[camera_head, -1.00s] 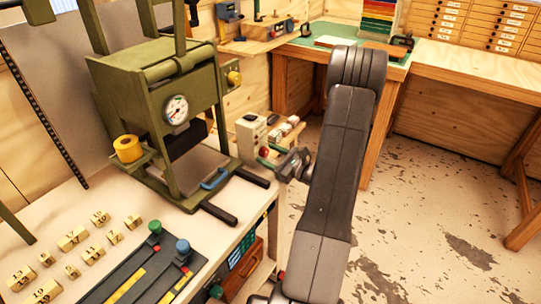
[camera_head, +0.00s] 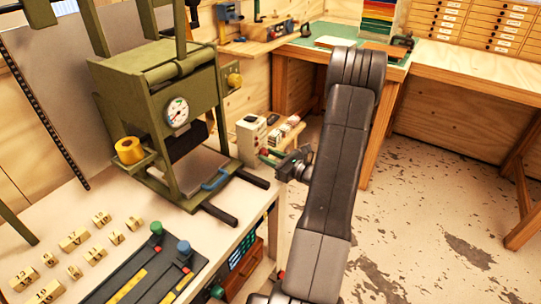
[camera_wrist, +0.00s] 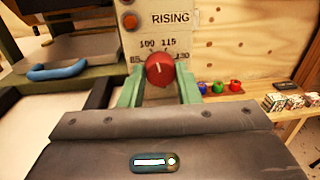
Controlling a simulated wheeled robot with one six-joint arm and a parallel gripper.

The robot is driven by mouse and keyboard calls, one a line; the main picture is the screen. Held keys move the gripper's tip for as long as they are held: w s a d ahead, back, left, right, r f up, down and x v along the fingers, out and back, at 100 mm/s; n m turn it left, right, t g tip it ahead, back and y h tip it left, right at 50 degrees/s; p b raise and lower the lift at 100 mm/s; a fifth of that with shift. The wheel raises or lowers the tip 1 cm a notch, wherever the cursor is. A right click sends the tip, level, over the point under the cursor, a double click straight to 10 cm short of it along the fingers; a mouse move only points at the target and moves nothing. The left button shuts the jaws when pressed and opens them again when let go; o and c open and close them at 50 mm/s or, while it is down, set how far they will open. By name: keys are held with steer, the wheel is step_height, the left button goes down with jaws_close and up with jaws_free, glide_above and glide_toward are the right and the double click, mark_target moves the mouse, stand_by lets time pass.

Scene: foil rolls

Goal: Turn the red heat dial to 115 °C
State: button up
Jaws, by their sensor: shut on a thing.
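The red heat dial (camera_wrist: 160,70) sits on the pale control panel (camera_wrist: 178,35), with the marks 85, 100, 115 and 130 around it. A pale pointer line on the dial points nearly straight up, between 100 and 115; its exact reading is hard to tell. My gripper (camera_wrist: 160,84) has its green fingers on either side of the dial and is shut on it. In the head view my gripper (camera_head: 270,157) is at the panel box (camera_head: 249,133) beside the green press; the dial is mostly hidden there by the fingers.
The green press (camera_head: 160,90) with its gauge stands left of the panel box. A blue handle (camera_wrist: 57,70) is left of the dial in the wrist view. Small coloured knobs (camera_wrist: 218,87) and little boxes (camera_wrist: 283,101) lie to the right. The floor on the right is open.

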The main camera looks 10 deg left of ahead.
steer(key=m+p, duration=0.2)
steer(key=m, duration=0.2)
steer(key=shift+r, duration=0.15)
steer(key=shift+m+p, duration=0.6)
steer(key=shift+m, duration=0.7)
steer(key=o, duration=1)
steer(key=shift+c, duration=0.2)
steer(key=b+v, duration=0.2)
steer(key=v, duration=1.1)
steer(key=shift+d, duration=0.4)
steer(key=shift+r, duration=0.15)
